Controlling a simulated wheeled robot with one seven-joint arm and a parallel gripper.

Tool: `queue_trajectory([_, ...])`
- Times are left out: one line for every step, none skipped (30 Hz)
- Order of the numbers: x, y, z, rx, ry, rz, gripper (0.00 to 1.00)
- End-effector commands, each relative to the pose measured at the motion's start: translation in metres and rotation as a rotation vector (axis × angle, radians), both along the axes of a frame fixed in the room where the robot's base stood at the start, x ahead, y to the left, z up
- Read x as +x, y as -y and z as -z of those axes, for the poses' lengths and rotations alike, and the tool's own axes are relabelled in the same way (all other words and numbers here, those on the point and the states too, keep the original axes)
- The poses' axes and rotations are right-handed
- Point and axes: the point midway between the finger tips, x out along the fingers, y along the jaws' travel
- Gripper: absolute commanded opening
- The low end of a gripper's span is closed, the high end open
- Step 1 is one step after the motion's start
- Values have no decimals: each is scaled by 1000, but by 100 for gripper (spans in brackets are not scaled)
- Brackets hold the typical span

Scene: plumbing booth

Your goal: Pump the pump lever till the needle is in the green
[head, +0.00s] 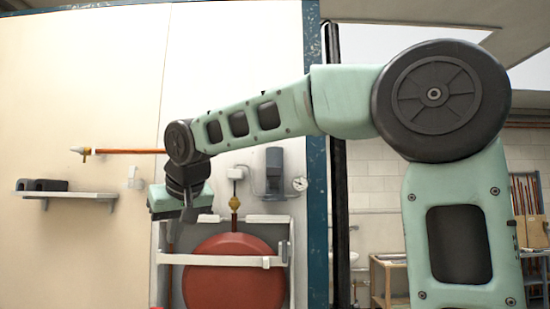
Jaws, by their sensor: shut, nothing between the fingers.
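My gripper (188,213) hangs at the end of my pale green arm, left of centre, in front of the wall panel and above the left part of a white frame. Its fingers are small and dark here; they are shut with nothing between them. A small round white gauge (299,184) is on the wall to the right of my gripper. Its needle and any green zone are too small to read. I cannot make out the pump lever; my gripper and forearm cover part of the wall there.
A red round tank (232,278) sits behind the white frame (215,261). A shelf (80,195) with dark items and a copper pipe (125,151) are on the left. A blue panel edge (317,180) stands right of the gauge.

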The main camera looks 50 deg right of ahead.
Motion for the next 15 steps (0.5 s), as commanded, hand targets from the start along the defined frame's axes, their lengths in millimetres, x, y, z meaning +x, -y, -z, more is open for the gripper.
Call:
queue_trajectory([8,43,-49,-14,79,109,0])
queue_trajectory([9,66,-73,-25,121,169,0])
queue_trajectory([7,96,-103,-39,173,248,0])
queue_trajectory([4,116,-125,-49,212,305,0])
queue_trajectory([-1,135,-145,-59,246,357,0])
queue_trajectory([-9,159,-169,-73,289,423,0])
queue_trajectory([-15,173,-185,-82,319,466,0])
queue_trajectory([-22,187,-199,-91,344,506,0])
queue_trajectory([-31,202,-216,-101,377,553,0])
queue_trajectory([-37,211,-226,-108,396,582,0])
queue_trajectory([-43,219,-235,-115,411,609,0])
queue_trajectory([-49,226,-244,-120,431,635,0])
queue_trajectory([-52,231,-249,-124,441,649,0])
queue_trajectory([-55,234,-253,-128,449,661,0])
queue_trajectory([-58,237,-257,-130,455,671,0])
